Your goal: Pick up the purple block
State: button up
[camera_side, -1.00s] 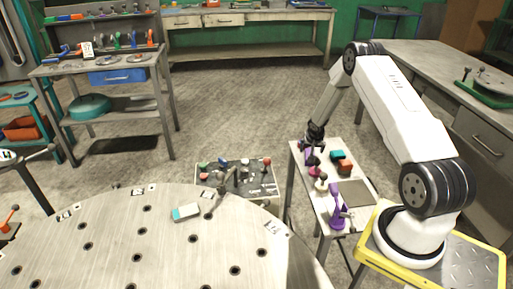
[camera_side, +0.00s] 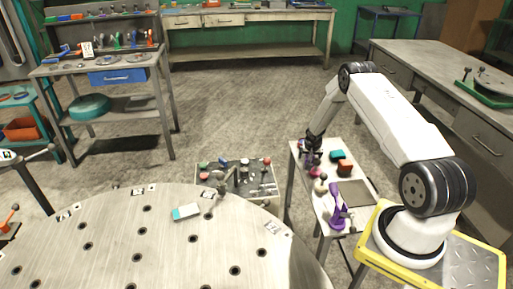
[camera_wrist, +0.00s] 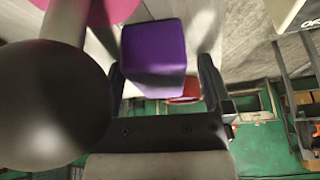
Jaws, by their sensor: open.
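The purple block (camera_wrist: 153,46) is a plain cuboid in the upper middle of the wrist view. My gripper (camera_wrist: 162,70) is open, with one dark finger on each side of the block. The block is nearer the left finger, and I cannot tell whether they touch. In the side view my gripper (camera_side: 309,158) is down at the far left corner of the small table (camera_side: 353,228). There the block is mostly hidden by the gripper.
A dark ball knob (camera_wrist: 48,92) with a pink part behind it stands close to the left finger. A purple clamp (camera_side: 339,210) stands at the table's near end. Teal and orange blocks (camera_side: 341,161) lie right of my gripper. A grey box of tools (camera_side: 238,178) stands left.

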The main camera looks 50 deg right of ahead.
dwell(0.3)
jog(key=shift+r, duration=0.1)
grip_shut()
jog(key=shift+r, duration=0.1)
jog(key=shift+r, duration=4.9)
